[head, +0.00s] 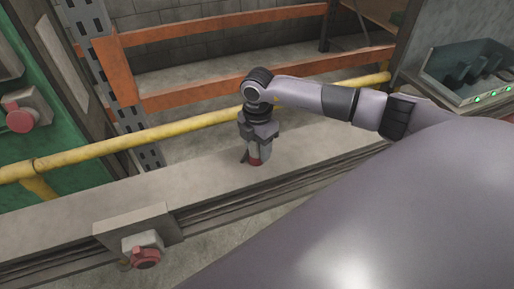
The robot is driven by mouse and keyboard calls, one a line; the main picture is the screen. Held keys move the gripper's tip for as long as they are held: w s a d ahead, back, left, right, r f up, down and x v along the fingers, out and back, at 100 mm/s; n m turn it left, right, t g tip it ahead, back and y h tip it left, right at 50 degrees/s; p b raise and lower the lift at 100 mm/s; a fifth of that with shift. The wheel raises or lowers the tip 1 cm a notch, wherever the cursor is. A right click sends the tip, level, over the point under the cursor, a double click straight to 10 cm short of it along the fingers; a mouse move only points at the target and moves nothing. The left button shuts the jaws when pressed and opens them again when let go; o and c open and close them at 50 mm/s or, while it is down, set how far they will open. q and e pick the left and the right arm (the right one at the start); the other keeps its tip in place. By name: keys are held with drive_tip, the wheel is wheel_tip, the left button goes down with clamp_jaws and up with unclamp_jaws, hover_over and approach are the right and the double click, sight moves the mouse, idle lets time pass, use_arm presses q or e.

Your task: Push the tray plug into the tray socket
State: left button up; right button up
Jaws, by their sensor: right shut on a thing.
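My right gripper (256,146) points down over the long grey tray and is shut on the tray plug (255,161), a small grey piece with a red part low on it. The plug is upright, at or just above the tray's top; I cannot tell whether it touches. The fingers hide part of it. A grey socket with a red round front (145,256), probably the tray socket, sits on a plate on the tray's front side, low and left of the gripper, apart from the plug. My left gripper is out of view.
The grey tray (190,175) runs across the view. A yellow pipe (190,124) and orange rack beams (200,93) lie behind it. A green panel (60,120) with a red-fronted socket (20,115) stands at left. A grey box with green lights (470,70) is at right.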

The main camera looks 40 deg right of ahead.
wheel_tip(320, 180, up, 20)
idle(0.5)
drive_tip(key=s+a+f+m+p, duration=0.2)
drive_tip(key=s+a+f+m, duration=0.2)
drive_tip(key=f+m, duration=0.4)
drive_tip(key=s+a+f+m+p, duration=0.3)
drive_tip(key=s+a+f+m, duration=0.2)
drive_tip(key=f+m, duration=0.4)
drive_tip(key=s+m, duration=0.1)
drive_tip(key=m, duration=0.1)
drive_tip(key=shift+f+m, duration=0.15)
drive_tip(key=shift+m, duration=0.25)
idle(0.6)
